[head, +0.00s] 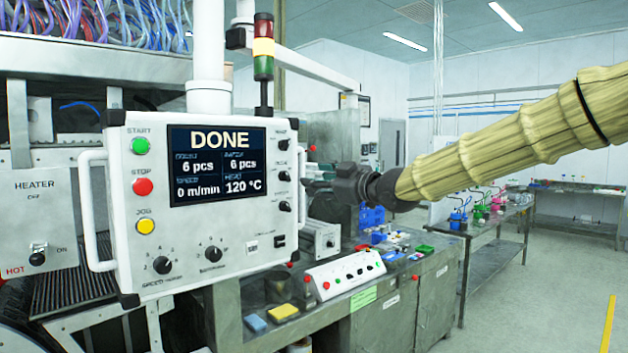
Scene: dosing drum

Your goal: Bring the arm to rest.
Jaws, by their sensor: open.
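My arm, in a yellow ribbed sleeve, reaches in from the right edge in the head view. It ends in a dark wrist, and my gripper (316,180) points left, just right of the control panel (195,205). My gripper is open; its fingertips are small and partly lost against the dark machine behind. I see nothing held in it. The panel's screen (220,165) reads DONE, 6 pcs twice, 0 m/min and 120 °C. The panel has green, red and yellow buttons and several knobs.
A signal tower (264,60) stands above the panel. Below my arm, a steel bench (380,325) carries a white button box (345,275), a blue sponge (255,323), a yellow sponge (284,312) and small parts. Another bench (490,240) stands at the right. The floor at right is clear.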

